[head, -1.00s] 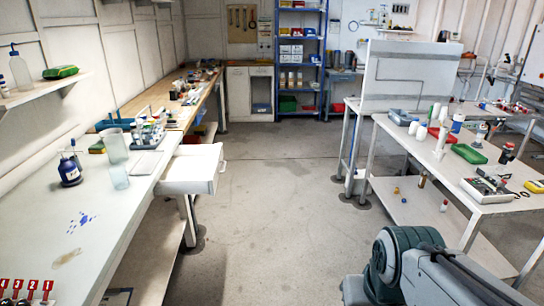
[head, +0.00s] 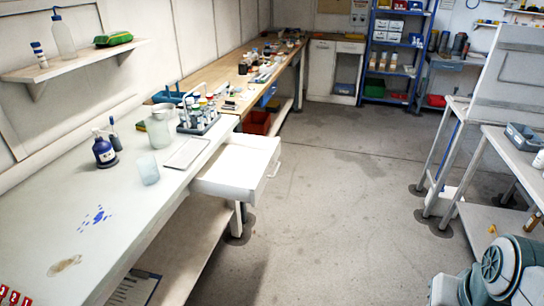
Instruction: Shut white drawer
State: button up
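The white drawer (head: 238,166) sticks out open from under the white bench on the left. Its front panel with a small handle (head: 274,170) faces right, over the aisle. The inside of the drawer looks empty. Part of my arm shows at the bottom right corner, well apart from the drawer. My gripper is not in view.
The white bench (head: 60,225) holds glass beakers, a dark blue bottle (head: 104,151), a tube rack (head: 198,120) and a flat white tray (head: 187,153). The grey floor (head: 330,200) in the aisle is clear. White tables (head: 505,150) stand on the right.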

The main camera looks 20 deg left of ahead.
aim_at(240, 169)
jog(key=u, duration=0.65)
jog(key=i, duration=0.8)
jog(key=u, duration=0.6)
jog(key=k, duration=0.55)
jog(key=u, duration=0.5)
jog(key=i, duration=1.45)
jog(key=z, duration=0.85)
